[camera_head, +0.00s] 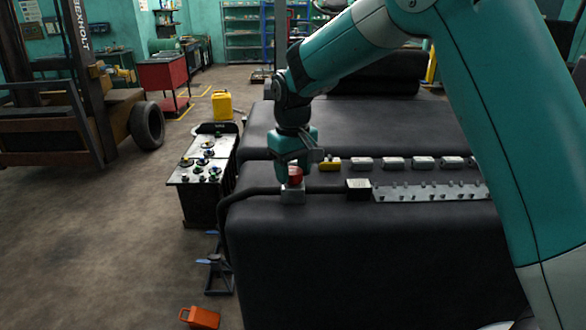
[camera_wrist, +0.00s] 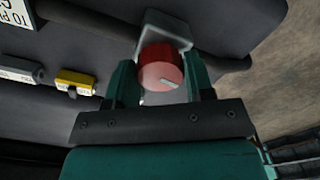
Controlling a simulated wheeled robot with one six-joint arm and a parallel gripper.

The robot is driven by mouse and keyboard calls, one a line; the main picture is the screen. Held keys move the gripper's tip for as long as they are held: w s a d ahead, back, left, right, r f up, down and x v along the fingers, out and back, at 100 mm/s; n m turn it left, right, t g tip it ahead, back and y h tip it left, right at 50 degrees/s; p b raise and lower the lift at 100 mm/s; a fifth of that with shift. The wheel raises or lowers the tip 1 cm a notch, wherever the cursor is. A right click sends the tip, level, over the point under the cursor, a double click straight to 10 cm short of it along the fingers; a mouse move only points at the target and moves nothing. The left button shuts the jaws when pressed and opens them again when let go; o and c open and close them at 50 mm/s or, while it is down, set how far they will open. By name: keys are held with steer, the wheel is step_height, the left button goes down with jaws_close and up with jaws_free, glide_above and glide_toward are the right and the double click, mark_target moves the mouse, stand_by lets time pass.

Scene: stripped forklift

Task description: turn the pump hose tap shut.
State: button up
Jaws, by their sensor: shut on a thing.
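The pump hose tap is a red round knob (camera_head: 295,174) on a grey block (camera_head: 292,194) at the left edge of the dark forklift body. A black hose runs into the block from the left. In the wrist view the red knob (camera_wrist: 161,72) has a pale face with a white line pointing right and slightly down. My gripper (camera_head: 296,168) points down at the knob. In the wrist view its two teal fingers (camera_wrist: 161,82) stand on either side of the knob, shut on it. The far side of the knob is hidden.
A yellow-tagged block (camera_head: 330,164) and several pale blocks (camera_head: 394,163) line the body to the right. Open floor lies farther left.

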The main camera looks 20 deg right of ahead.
mark_target(293, 170)
steer(key=m, duration=0.4)
steer(key=shift+r+m, duration=0.1)
steer(key=shift+m, duration=0.2)
steer(key=m, duration=0.3)
steer(key=shift+m+p, duration=0.35)
steer(key=shift+m, duration=0.05)
steer(key=m, duration=0.3)
steer(key=shift+w, duration=0.1)
steer(key=shift+m, duration=2.1)
steer(key=o, duration=0.9)
step_height(293, 170, up, 17)
steer(key=shift+r+b, duration=0.2)
steer(key=shift+b, duration=1)
